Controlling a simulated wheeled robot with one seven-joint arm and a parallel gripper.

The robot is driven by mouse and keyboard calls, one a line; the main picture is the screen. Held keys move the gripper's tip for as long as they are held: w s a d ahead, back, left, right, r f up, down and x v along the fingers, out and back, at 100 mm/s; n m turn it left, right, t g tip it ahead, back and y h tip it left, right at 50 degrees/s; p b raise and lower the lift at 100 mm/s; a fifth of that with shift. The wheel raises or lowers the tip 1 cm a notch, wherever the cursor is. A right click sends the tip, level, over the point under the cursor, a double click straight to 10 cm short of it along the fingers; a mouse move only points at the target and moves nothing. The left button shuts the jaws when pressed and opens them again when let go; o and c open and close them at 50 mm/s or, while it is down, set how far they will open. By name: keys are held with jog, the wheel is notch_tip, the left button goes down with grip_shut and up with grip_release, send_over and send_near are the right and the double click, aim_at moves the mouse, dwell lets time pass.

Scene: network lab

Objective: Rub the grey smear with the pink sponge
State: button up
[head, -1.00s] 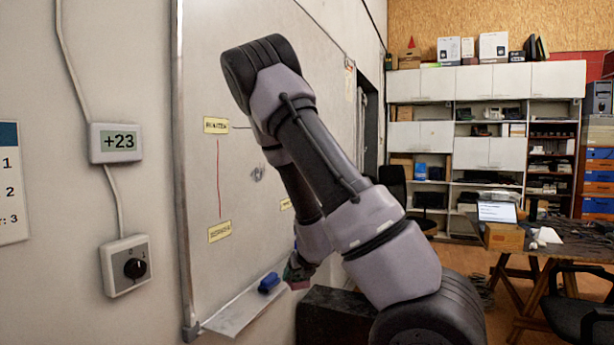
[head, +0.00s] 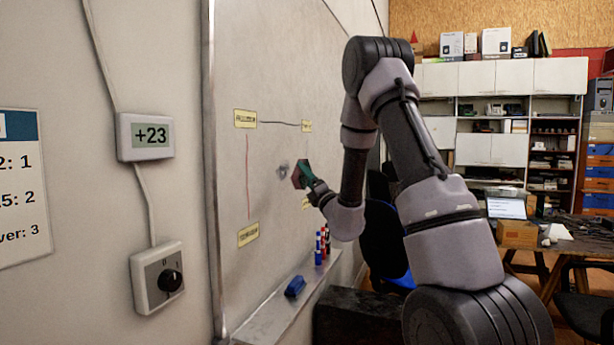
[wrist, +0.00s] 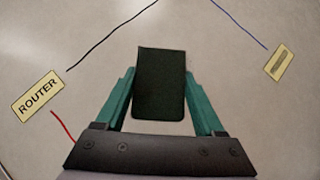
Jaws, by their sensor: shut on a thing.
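Yellow labels, one reading ROUTER (wrist: 38,97), and thin drawn lines mark the board around the smear. Below, the tray (head: 262,326) holds a blue eraser (head: 295,287) and several markers (head: 322,243). A dark box (head: 360,318) stands right of the tray.

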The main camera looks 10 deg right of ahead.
jog(key=shift+r, duration=0.3)
jog(key=shift+w+a, duration=1)
jog(key=shift+a, duration=0.25)
jog(key=shift+w+a, duration=0.75)
jog(key=shift+a, duration=0.3)
jog(key=shift+w+a, duration=0.55)
jog(key=shift+a, duration=0.2)
